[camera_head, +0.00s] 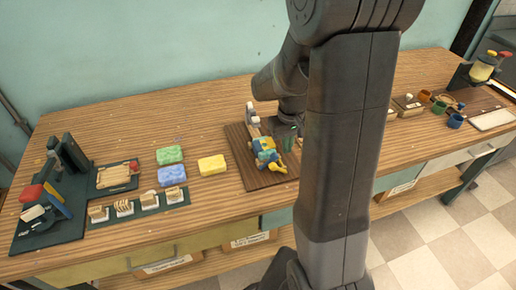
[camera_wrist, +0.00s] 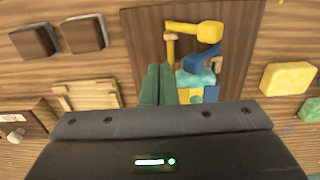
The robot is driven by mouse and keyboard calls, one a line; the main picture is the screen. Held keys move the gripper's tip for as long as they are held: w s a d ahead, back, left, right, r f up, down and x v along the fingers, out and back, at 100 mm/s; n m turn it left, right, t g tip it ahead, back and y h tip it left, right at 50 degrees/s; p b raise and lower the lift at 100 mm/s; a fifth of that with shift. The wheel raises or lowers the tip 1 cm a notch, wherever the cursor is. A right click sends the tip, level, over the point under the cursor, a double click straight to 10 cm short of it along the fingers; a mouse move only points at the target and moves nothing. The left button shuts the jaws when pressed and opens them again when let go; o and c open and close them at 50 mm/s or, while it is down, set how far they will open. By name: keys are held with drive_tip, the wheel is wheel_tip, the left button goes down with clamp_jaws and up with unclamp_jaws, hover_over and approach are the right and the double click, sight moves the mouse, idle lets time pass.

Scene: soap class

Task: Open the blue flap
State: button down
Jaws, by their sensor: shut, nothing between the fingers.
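A small device with yellow, blue and teal parts (camera_head: 265,150) sits on a dark brown board (camera_head: 262,180) in mid-table. Its blue flap (camera_wrist: 204,59) shows in the wrist view as a curved, tilted piece between a yellow part (camera_wrist: 195,30) and a teal part. I cannot tell how far it stands open. My gripper (camera_head: 289,137) is at the right side of the device in the head view. Its green fingers (camera_wrist: 158,70) are shut and empty, beside the device in the wrist view. The near body of the device is partly hidden by my gripper housing.
Yellow (camera_head: 212,165), green (camera_head: 170,155) and blue (camera_head: 172,175) sponges lie left of the board. A dark stand (camera_head: 62,155) is farther left. Several coloured cups (camera_head: 438,108) are at right. Table is bare between the sponges and the board.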

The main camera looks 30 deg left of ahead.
drive_tip(key=shift+f, duration=0.1)
drive_tip(key=shift+f+b, duration=1.3)
drive_tip(key=shift+f, duration=0.35)
drive_tip(key=shift+s+a, duration=0.4)
drive_tip(key=shift+s, duration=0.1)
drive_tip(key=shift+r, duration=0.15)
drive_tip(key=shift+s+a+r+p, duration=0.3)
drive_tip(key=shift+s+p, duration=0.1)
drive_tip(key=shift+s, duration=0.2)
